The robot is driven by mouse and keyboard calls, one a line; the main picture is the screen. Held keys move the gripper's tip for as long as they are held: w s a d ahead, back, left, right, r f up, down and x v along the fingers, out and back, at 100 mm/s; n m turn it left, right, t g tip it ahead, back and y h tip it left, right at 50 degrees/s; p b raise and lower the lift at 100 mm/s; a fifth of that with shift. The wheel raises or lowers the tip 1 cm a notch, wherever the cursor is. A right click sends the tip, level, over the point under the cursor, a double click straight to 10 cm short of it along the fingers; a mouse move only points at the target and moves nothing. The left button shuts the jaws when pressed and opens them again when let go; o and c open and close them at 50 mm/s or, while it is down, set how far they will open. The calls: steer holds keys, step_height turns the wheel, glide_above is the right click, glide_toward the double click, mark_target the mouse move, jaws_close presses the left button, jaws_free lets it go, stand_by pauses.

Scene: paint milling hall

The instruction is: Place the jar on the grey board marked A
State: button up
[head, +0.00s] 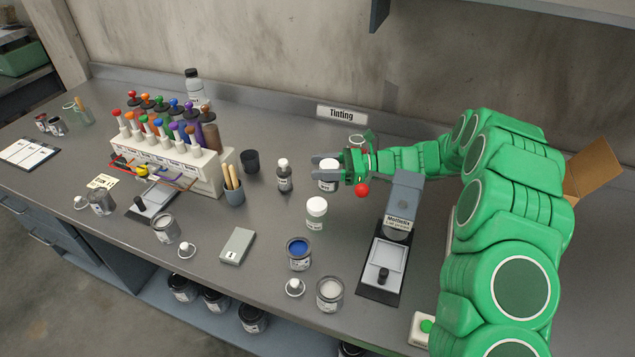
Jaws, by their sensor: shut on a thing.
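I cannot tell whether the jar touches the bench top. A second white-lidded jar (316,212) stands upright just in front of it, apart from the gripper.
A dark bottle (284,176) stands left of my gripper. An open blue paint can (299,255) and a white one (330,294) stand in front. Bench around the grey board is mostly clear.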

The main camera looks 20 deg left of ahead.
mark_target(324, 183)
steer(key=shift+f, duration=2.85)
steer(key=shift+f, duration=0.15)
steer(key=o, duration=1.1)
steer(key=shift+w+d, duration=0.1)
steer(key=shift+d, duration=0.05)
steer(key=v, duration=1.1)
steer(key=shift+r, duration=0.2)
steer(key=o, duration=0.3)
steer(key=shift+w+d, duration=0.1)
steer(key=shift+d, duration=0.2)
